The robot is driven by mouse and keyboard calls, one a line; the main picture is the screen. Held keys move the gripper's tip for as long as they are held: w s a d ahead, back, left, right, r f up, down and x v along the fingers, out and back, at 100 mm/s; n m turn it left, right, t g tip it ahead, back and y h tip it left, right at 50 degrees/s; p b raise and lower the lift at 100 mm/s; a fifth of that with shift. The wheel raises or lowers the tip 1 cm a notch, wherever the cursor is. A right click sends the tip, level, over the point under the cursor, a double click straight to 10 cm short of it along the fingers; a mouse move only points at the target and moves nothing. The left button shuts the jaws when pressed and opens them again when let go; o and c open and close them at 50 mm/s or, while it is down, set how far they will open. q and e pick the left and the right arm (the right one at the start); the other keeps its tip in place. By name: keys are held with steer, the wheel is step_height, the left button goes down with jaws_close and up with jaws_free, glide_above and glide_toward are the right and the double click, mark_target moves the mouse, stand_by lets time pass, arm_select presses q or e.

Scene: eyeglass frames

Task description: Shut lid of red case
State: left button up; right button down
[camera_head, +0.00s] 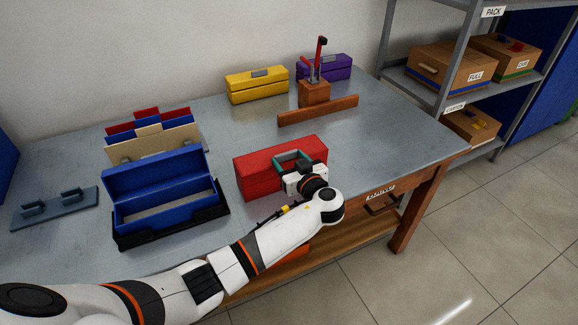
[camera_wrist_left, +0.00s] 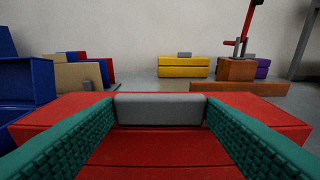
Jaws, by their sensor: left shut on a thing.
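The red case (camera_head: 263,170) lies on the grey table near its front edge, and its lid (camera_head: 275,152) looks down on the base. My left gripper (camera_head: 291,162) is at the front of the case, toward its right end. In the left wrist view, its green fingers (camera_wrist_left: 160,112) are shut on the grey clasp (camera_wrist_left: 159,108) of the red case (camera_wrist_left: 240,105), one at each end of it. The hand hides part of the case front in the head view. My right gripper is in neither view.
An open blue case (camera_head: 155,180) stands in a black tray to the left, before a rack of coloured panels (camera_head: 150,140). A wooden bar (camera_head: 318,110), a wooden block with a red lever (camera_head: 314,92), and shut yellow (camera_head: 257,85) and purple (camera_head: 335,67) cases are behind.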

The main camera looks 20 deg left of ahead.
arm_select(q)
steer(key=o, duration=1.4)
steer(key=b+v, duration=0.2)
steer(key=v, duration=1)
steer(key=shift+f, duration=0.1)
